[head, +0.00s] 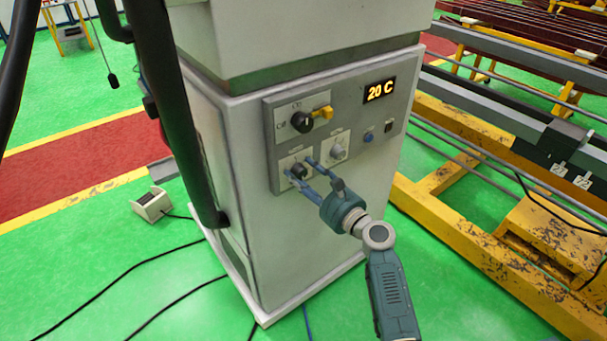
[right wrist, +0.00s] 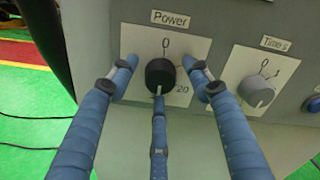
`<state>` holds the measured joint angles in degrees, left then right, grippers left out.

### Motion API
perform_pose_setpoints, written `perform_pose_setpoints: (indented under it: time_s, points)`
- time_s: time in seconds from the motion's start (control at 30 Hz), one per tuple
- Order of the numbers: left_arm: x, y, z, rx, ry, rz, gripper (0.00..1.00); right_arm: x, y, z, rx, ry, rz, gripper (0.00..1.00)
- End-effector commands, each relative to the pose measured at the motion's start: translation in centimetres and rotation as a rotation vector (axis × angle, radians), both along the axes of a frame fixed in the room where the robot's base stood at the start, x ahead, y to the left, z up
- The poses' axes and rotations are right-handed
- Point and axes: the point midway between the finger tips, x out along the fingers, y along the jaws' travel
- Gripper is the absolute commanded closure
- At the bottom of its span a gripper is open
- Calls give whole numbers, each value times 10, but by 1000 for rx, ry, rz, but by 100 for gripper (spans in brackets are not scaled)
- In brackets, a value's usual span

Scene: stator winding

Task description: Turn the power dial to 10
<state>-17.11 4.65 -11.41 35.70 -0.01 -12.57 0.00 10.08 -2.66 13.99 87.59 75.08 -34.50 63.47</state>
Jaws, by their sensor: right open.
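The power dial (right wrist: 160,73) is a black round knob on a white plate marked "Power", with 0 above it and 20 at its lower right. It also shows low on the machine's panel in the head view (head: 299,171). A small pale mark shows at its lower edge, but I cannot tell surely where it points. My right gripper (head: 299,167) is open in front of the dial. In the right wrist view two blue fingers stand left and right of the knob, with gaps visible; a third finger comes up from below, its tip at the lower edge. Contact there is unclear. My left gripper is out of view.
The Timers dial (right wrist: 256,91) sits close to the right. A pedal (head: 151,205) and cables lie on the floor; yellow framing (head: 450,240) stands at right.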

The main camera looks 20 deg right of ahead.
Motion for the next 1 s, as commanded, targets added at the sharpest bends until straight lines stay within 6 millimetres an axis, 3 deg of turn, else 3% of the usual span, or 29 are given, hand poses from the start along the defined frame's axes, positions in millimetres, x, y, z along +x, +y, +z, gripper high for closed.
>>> perform_pose_setpoints:
  time_s: [0.27, 0.5, 1.0]
  points:
    - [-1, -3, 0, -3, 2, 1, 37, 2, 1, 0, -1, 0, 0, 51]
    - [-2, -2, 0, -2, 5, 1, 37, 2, 1, 0, -1, 0, 0, 95]
    - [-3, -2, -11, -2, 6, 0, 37, 2, 1, -2, -87, -32, 0, 96]
